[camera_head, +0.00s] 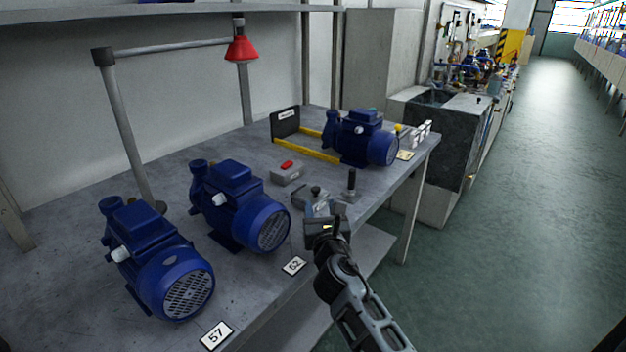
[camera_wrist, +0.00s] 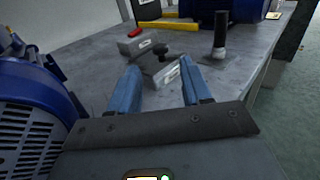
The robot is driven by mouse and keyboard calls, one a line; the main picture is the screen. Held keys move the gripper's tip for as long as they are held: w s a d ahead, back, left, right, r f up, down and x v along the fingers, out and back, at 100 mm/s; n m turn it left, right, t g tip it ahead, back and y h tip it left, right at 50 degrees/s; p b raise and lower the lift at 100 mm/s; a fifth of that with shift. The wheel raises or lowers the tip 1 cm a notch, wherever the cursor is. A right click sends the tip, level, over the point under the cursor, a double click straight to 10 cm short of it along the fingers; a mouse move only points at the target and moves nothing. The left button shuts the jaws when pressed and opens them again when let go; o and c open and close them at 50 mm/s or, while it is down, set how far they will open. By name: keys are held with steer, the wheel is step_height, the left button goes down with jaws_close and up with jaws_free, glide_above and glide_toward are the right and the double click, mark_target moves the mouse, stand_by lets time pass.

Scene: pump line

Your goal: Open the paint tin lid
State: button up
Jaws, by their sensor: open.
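I cannot make out a paint tin or its lid in either view. My gripper (camera_head: 326,218) is over the front edge of the grey workbench (camera_head: 75,215), to the right of the middle blue pump. In the wrist view its two blue-grey fingers (camera_wrist: 160,72) are spread apart, with nothing seen held between them. A small grey piece with a black knob (camera_wrist: 158,56) and a pale label shows beyond and between the fingertips. Its knob also shows in the head view (camera_head: 315,190). Whether the fingers touch this piece I cannot tell.
Blue pumps stand at the left (camera_head: 155,260), middle (camera_head: 240,205) and back right (camera_head: 362,138). A red-button box (camera_head: 287,173) and an upright dark post (camera_head: 351,186) are near the gripper. A red lamp (camera_head: 241,49) hangs above. Open floor (camera_head: 540,200) lies right.

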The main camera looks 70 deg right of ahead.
mark_target(316, 192)
steer(key=shift+x, duration=4.5)
steer(key=shift+c, duration=0.4)
jaws_close()
steer(key=shift+w, duration=0.1)
